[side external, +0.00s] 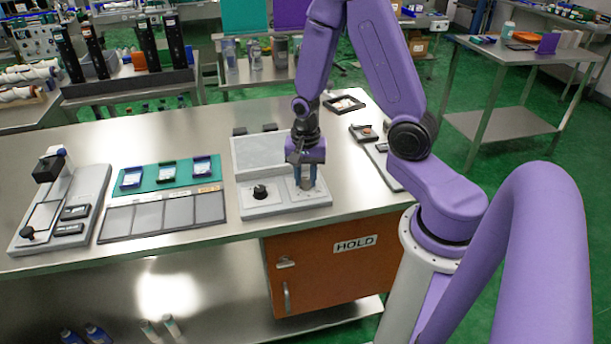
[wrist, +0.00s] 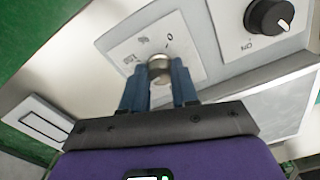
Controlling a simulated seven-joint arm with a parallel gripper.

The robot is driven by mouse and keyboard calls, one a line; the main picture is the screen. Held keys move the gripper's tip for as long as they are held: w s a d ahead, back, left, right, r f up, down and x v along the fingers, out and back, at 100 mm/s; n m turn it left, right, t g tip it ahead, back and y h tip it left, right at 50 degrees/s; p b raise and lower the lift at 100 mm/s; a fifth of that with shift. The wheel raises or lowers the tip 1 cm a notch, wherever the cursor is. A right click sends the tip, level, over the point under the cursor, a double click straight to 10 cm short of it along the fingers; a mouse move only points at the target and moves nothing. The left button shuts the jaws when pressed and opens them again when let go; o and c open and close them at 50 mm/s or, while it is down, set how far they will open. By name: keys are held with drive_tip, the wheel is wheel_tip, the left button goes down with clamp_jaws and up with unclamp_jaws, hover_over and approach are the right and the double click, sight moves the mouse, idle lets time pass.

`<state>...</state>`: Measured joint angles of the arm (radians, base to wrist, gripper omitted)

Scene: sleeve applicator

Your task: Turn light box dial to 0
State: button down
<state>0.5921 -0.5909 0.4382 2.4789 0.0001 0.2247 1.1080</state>
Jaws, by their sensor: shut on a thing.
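The light box (side external: 283,209) is a pale grey unit on the steel table, with an upright pale panel (side external: 258,153) behind its controls. A black dial (side external: 260,191) with a white pointer is on its left part; it also shows in the wrist view (wrist: 268,16), beside the letters ON. A round metallic knob (wrist: 160,66) sits on a white plate (wrist: 146,42) marked with a 0 and small symbols. My gripper (side external: 307,187) points down over the right part of the box. In the wrist view its blue fingers (wrist: 159,80) are shut on the metallic knob. The knob's pointer is not visible.
A green mat (side external: 170,176) with several small framed pieces and grey plates (side external: 165,214) lies left of the box. A device with a black head (side external: 48,168) stands farther left. Small trays (side external: 364,133) lie to the right. An orange HOLD cabinet (side external: 325,265) is below.

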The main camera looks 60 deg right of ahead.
drive_tip(key=n, duration=0.5)
drive_tip(key=shift+n, duration=0.3)
drive_tip(key=n, duration=0.5)
drive_tip(key=shift+n, duration=0.3)
drive_tip(key=n, duration=0.5)
drive_tip(key=shift+d, duration=0.1)
drive_tip(key=n, duration=0.5)
drive_tip(key=shift+n, duration=0.4)
drive_tip(key=n, duration=0.5)
drive_tip(key=shift+w, duration=0.1)
drive_tip(key=n, duration=1.6)
drive_tip(key=shift+n, duration=0.4)
